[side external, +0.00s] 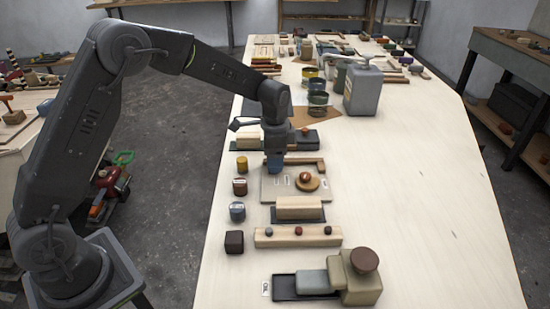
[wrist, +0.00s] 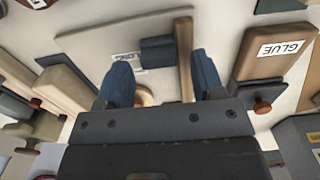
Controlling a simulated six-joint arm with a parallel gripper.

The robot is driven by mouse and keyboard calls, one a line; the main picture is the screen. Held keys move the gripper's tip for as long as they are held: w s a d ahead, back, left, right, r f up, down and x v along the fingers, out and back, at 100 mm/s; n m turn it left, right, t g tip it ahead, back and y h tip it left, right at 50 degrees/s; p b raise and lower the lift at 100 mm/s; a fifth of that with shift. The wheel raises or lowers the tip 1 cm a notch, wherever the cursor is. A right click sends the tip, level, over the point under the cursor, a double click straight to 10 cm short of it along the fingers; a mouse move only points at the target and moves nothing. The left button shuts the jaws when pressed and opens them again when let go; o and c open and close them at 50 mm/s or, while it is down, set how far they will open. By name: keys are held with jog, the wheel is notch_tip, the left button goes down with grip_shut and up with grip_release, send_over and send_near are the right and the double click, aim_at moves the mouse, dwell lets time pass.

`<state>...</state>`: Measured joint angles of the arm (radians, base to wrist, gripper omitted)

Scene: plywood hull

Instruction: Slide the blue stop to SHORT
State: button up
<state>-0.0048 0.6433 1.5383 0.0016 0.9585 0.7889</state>
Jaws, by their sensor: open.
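A small blue block, which looks like the blue stop (wrist: 157,52), lies against a wooden rail (wrist: 184,60) in the wrist view. A white label (wrist: 126,60) with small lettering lies beside it; I cannot read it surely. My gripper (wrist: 162,80) is open, with one blue finger on each side of the picture, and the stop and rail show between and beyond them. No grip on the stop shows. In the side view my gripper (side external: 274,164) is low over the far left part of a pale board (side external: 280,193). The stop is not distinguishable there.
A round wooden piece with a reddish knob (side external: 307,182) sits on the board. A block labelled GLUE (wrist: 283,50) stands right of the rail in the wrist view. The table's right side is clear.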

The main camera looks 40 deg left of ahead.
jog(key=shift+f, duration=0.35)
jog(key=shift+c, duration=0.4)
